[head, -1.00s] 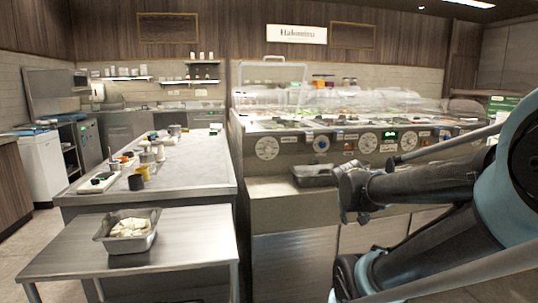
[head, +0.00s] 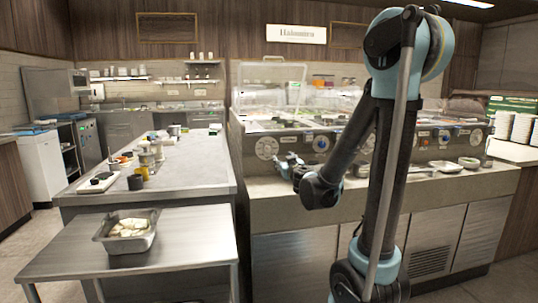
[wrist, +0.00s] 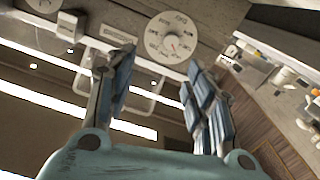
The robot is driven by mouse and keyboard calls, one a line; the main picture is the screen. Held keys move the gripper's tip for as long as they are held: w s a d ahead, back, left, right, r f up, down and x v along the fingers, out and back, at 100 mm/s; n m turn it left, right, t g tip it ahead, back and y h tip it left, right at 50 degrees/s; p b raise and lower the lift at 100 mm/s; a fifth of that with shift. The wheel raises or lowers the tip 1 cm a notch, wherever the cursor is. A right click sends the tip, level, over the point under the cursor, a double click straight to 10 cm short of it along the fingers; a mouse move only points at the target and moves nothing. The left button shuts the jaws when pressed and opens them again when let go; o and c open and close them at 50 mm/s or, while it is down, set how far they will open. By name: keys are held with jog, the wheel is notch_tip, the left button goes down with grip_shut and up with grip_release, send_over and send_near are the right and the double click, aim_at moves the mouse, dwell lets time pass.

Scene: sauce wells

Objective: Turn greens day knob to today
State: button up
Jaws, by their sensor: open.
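A round white dial (head: 266,146) with dark markings sits at the left end of the counter's front panel. A round white dial (wrist: 171,37) also shows at the top of the wrist view, beyond my fingers. Its lettering is too small to read, so I cannot tell which day or food it names. My gripper (head: 287,165) is just right of and below the left dial in the head view. In the wrist view my gripper (wrist: 160,64) has its blue-padded fingers apart, with nothing between them. My arm hides the middle of the panel.
A blue knob (head: 321,143) is right of the left dial. Clear lids (head: 268,97) stand above the counter. Small trays (head: 445,166) lie on the right ledge. A steel table (head: 190,235) with a metal pan (head: 103,235) stands at front left.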

jog(key=a, duration=0.2)
send_near(268, 150)
jog(key=shift+n+y, duration=0.3)
jog(key=shift+y, duration=0.1)
jog(key=x, duration=0.8)
jog(key=shift+w+d+f, duration=0.15)
jog(key=shift+w+d, duration=0.05)
jog(key=shift+w, duration=0.15)
jog(key=c, duration=1.1)
